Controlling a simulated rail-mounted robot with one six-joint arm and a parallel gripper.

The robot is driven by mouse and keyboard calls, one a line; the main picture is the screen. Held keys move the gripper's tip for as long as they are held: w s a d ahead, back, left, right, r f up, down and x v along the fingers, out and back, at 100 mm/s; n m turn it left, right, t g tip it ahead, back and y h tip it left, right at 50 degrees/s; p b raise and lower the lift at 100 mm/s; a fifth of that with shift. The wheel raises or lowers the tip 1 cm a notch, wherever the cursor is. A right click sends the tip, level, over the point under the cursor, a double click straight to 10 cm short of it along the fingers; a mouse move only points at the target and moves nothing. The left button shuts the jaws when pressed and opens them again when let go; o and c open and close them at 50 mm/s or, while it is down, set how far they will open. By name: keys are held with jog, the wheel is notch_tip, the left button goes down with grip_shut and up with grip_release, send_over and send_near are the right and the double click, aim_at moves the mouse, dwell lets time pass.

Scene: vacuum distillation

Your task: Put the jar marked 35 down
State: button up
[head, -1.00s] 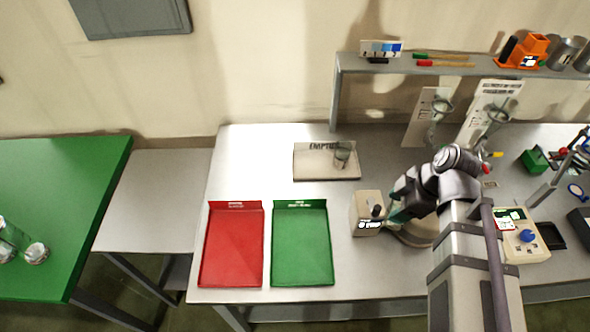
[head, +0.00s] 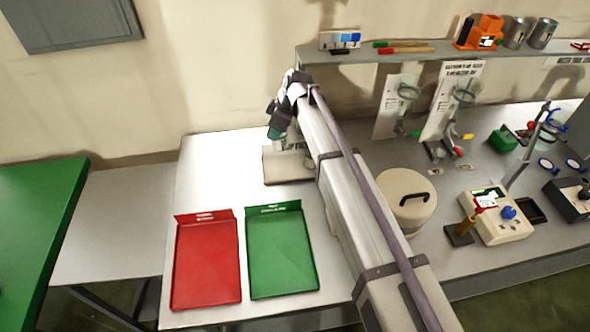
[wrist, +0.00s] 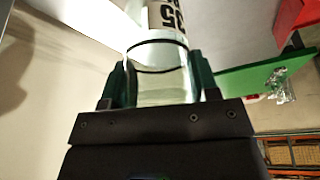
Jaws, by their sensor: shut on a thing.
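My gripper (head: 275,130) is over the back left of the steel table, by the tray marked EMPTIES (head: 280,170). In the wrist view its green-padded fingers (wrist: 160,88) are shut on a clear glass jar (wrist: 152,55) with a dark band. The jar's label (wrist: 167,17) reads 35. In the head view the held jar is mostly hidden by my gripper. I cannot tell whether its base touches anything. My arm covers the right part of the tray.
A red tray (head: 207,265) and a green tray (head: 282,255) lie in front. A lidded round container (head: 405,195) stands right of my arm. A green table (head: 35,220) is at far left. A shelf (head: 400,52) runs along the back right.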

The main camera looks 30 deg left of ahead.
jog(key=b, duration=1)
send_over(279, 167)
notch_tip(279, 167, down, 10)
jog(key=shift+s+f, duration=0.1)
jog(key=shift+f, duration=0.15)
jog(key=shift+r, duration=0.3)
jog(key=shift+c, duration=0.4)
jog(key=shift+f, duration=0.3)
jog(key=o, duration=1.1)
jog(key=shift+r, duration=0.1)
